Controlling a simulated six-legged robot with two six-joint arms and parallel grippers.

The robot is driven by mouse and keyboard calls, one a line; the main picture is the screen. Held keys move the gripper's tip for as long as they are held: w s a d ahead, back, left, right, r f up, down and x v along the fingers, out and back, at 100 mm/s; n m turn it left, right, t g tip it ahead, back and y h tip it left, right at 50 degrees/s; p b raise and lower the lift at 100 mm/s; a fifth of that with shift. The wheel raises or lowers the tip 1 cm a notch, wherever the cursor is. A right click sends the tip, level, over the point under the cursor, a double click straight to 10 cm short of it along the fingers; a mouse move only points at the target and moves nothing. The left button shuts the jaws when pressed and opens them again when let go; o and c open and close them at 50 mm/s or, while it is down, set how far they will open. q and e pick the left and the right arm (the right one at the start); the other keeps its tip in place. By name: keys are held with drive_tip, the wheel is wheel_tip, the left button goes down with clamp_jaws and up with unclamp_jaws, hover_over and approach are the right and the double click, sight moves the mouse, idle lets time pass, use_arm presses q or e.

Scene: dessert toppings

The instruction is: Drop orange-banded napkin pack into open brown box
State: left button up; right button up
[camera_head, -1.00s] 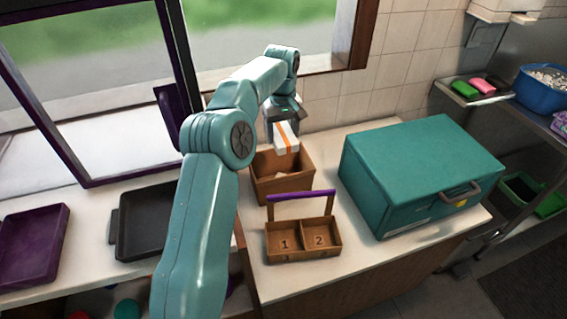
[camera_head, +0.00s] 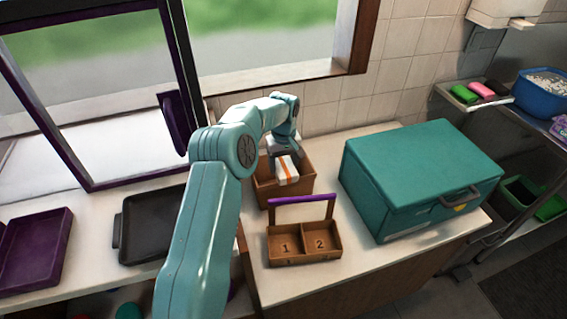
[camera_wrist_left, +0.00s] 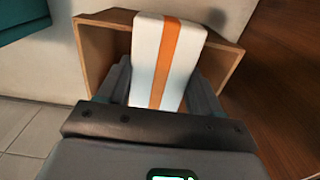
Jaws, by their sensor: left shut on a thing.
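The white napkin pack (camera_head: 286,170) with an orange band is held in my left gripper (camera_head: 281,157). In the left wrist view the pack (camera_wrist_left: 150,60) sits between the two fingers of the left gripper (camera_wrist_left: 163,90), which is shut on it. The open brown box (camera_head: 273,196) stands on the counter below. The pack is at the level of the box's opening, within its walls as seen from the head. In the left wrist view the box (camera_wrist_left: 92,56) surrounds the pack's far end. The box floor is mostly hidden. My right gripper is out of view.
A two-compartment brown caddy (camera_head: 304,246) with a purple handle stands in front of the box. A large teal case (camera_head: 418,175) is to the right. A dark tray (camera_head: 151,226) and a purple tray (camera_head: 33,247) lie left. The window wall is close behind.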

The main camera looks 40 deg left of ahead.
sight(284, 165)
use_arm(q)
drive_tip(key=o, duration=1)
drive_tip(key=shift+w+f, duration=0.1)
drive_tip(key=shift+f, duration=0.1)
drive_tip(key=shift+r, duration=0.1)
wheel_tip(284, 165, up, 12)
drive_tip(key=shift+r, duration=0.2)
drive_tip(key=shift+f, duration=0.1)
